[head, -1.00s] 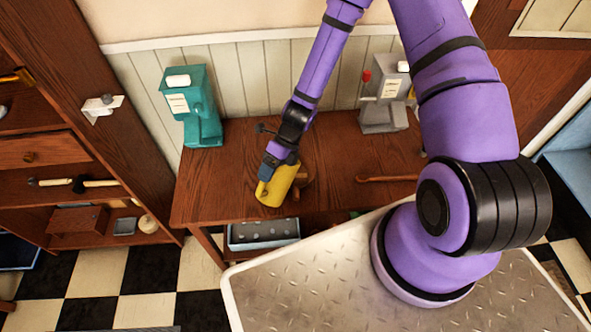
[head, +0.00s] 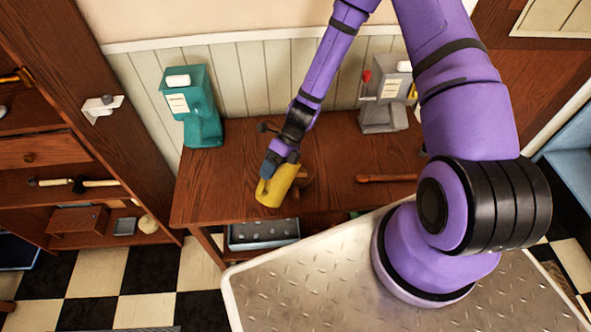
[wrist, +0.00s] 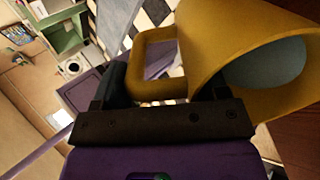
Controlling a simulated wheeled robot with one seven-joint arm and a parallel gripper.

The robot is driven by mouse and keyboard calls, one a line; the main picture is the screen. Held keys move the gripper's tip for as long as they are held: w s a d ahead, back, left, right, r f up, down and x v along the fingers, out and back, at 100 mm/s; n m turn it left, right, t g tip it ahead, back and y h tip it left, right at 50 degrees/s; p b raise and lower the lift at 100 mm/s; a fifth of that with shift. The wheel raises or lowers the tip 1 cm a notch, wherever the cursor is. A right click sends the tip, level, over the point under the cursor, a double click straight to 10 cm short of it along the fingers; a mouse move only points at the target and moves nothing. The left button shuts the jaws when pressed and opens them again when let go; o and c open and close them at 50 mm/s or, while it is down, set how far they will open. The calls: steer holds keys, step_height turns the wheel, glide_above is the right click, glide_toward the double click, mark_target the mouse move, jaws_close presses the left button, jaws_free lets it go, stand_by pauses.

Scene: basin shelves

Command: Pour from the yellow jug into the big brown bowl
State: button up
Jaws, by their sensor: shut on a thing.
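The yellow jug (head: 273,192) is over the front left part of the wooden table in the head view, and it looks tilted. My gripper (head: 277,163) is shut on the jug near its handle. In the wrist view the jug (wrist: 225,45) fills the upper right, with its handle beside the fingers. A pale blue-grey surface shows inside its mouth. A brown rounded thing (head: 305,181), perhaps the big brown bowl, shows just right of the jug. The jug and my arm hide most of it, and I cannot tell whether they touch. No stream is visible.
A teal dispenser (head: 192,108) stands at the table's back left and a grey one (head: 384,100) at the back right. A wooden utensil (head: 385,178) lies right of the jug. A grey tray (head: 262,234) is under the table's front edge. The table's left part is clear.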

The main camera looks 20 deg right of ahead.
steer(key=shift+w+d+f+g+y, duration=0.15)
steer(key=shift+d+g+y, duration=0.1)
steer(key=shift+g+y, duration=0.2)
stand_by(2.2)
